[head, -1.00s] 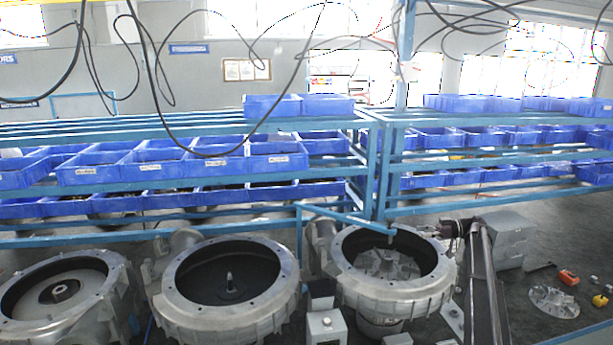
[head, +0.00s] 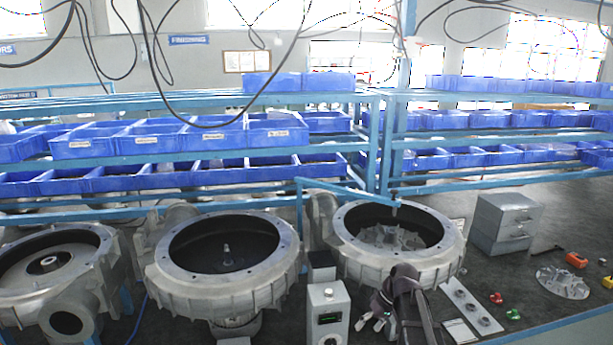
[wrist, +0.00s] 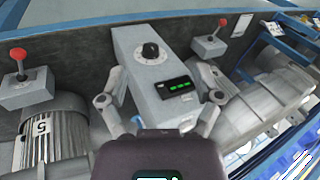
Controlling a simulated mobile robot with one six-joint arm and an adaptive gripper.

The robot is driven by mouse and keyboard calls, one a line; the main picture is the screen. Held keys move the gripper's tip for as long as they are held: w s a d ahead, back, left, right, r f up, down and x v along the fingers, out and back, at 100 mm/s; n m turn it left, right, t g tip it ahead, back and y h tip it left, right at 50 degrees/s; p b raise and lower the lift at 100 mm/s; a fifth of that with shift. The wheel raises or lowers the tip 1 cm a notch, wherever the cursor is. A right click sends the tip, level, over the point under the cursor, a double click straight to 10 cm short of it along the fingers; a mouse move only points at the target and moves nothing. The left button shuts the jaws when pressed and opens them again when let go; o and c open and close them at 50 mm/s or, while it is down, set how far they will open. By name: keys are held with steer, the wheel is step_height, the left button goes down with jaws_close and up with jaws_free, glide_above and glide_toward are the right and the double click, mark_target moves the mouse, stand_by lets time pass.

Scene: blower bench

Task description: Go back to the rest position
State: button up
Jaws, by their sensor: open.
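My gripper (head: 370,321) is at the lower middle of the head view, just right of a grey control box (head: 327,312) with a knob and a lit green display. In the wrist view my gripper (wrist: 160,75) has its two fingers spread apart with nothing held between them. The control box (wrist: 148,88) shows between and beyond the fingers there. I cannot tell the exact gap between the fingers and the box.
Blower casings (head: 222,265) stand in a row along the bench. A small drawer cabinet (head: 505,222), an impeller (head: 563,282) and a plate with round parts (head: 470,305) lie at right. Red-knobbed levers (wrist: 20,75) flank the box. Blue bins (head: 215,140) fill the racks behind.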

steer(key=s+f+m+h+b, duration=0.2)
steer(key=s+f, duration=0.1)
steer(key=s, duration=0.3)
steer(key=s+f+m+h+b, duration=0.1)
steer(key=s+f+h+b, duration=0.1)
steer(key=s, duration=0.5)
step_height(320, 180, down, 3)
steer(key=shift+s+a+r+m+t+h, duration=0.2)
steer(key=shift+a+m+t+h, duration=0.15)
steer(key=shift+h, duration=0.25)
